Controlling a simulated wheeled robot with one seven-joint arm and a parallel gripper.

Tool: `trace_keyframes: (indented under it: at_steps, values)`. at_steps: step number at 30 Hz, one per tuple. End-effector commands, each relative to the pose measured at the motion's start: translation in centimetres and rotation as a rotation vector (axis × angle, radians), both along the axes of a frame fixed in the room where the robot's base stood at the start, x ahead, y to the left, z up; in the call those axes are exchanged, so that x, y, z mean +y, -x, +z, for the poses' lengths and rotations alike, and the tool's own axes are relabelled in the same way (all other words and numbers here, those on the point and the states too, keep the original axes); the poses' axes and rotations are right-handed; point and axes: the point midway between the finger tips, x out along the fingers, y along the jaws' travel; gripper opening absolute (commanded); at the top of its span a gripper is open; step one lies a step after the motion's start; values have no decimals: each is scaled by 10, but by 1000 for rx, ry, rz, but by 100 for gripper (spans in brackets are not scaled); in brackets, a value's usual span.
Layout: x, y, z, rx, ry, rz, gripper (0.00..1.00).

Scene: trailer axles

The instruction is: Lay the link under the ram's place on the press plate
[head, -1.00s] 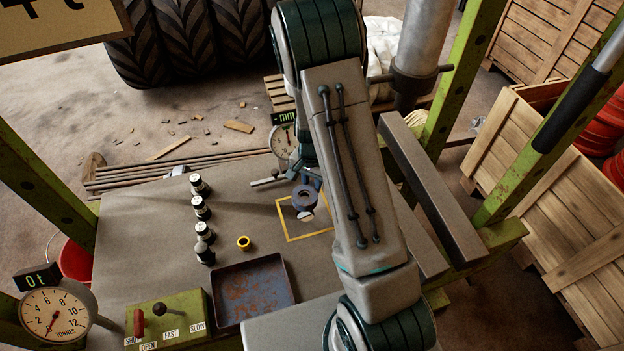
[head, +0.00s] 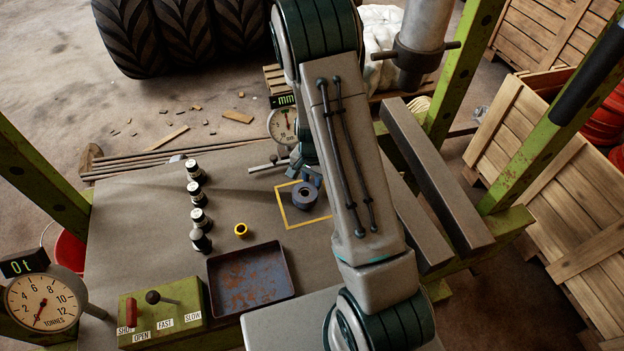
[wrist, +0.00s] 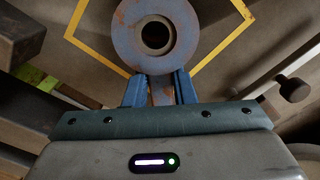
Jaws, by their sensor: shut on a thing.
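The link is a grey-blue ring with a dark central hole and a short shank. In the head view the link (head: 305,196) is over the yellow outline (head: 284,212) on the bench, which is partly hidden by my arm. In the wrist view the link's ring (wrist: 155,36) stands just beyond my fingers, showing rusty patches. My gripper (wrist: 158,88) has its blue fingers shut on the link's shank. I cannot tell whether the link touches the bench. The metal ram (head: 411,55) hangs at the upper right. Two thick bars (head: 435,180) lie below and right of it.
A rusty tray (head: 250,278), a small yellow ring (head: 241,230) and several black-and-silver cylinders (head: 196,195) are left of the link. A dial gauge (head: 284,126) stands behind it. A green lever box (head: 160,310) sits in front. Bare bench lies left of the outline.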

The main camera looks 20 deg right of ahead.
Motion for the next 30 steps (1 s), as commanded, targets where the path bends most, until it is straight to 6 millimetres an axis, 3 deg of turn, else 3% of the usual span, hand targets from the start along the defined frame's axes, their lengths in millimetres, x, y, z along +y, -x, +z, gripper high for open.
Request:
trace_keyframes:
  at_steps: [21,22,24,30]
  values:
    - [0,-1,-11,-1,0,0,0]
    - [0,-1,-11,-1,0,0,26]
    - [0,-1,-10,-1,0,0,46]
    - [0,0,-11,-1,0,0,49]
